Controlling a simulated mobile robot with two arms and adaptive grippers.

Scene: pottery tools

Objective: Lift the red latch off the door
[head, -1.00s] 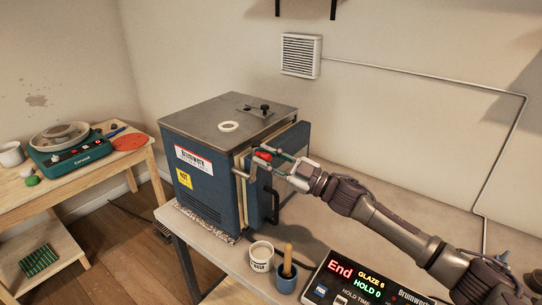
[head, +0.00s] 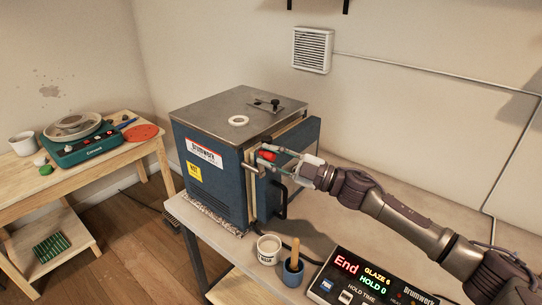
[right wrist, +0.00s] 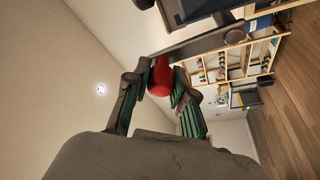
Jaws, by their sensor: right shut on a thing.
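The blue kiln (head: 212,180) stands on the table with its door (head: 300,150) on the right side, which carries a dark handle (head: 281,201). The red latch grip (head: 266,155) shows at the upper door edge, beside a grey metal bracket. My right gripper (head: 270,160) reaches in from the right and is shut on this red grip. In the right wrist view the round red grip (right wrist: 161,76) sits between the two fingers, with a grey bar running from it to the upper right. The fingers hide part of the latch. My left gripper is not in view.
A white cup (head: 268,249) and a blue pot (head: 291,271) with a wooden handle stand in front of the door. The control box (head: 365,278) is at the lower right. A white ring (head: 238,120) lies on the kiln top. The table behind my arm is clear.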

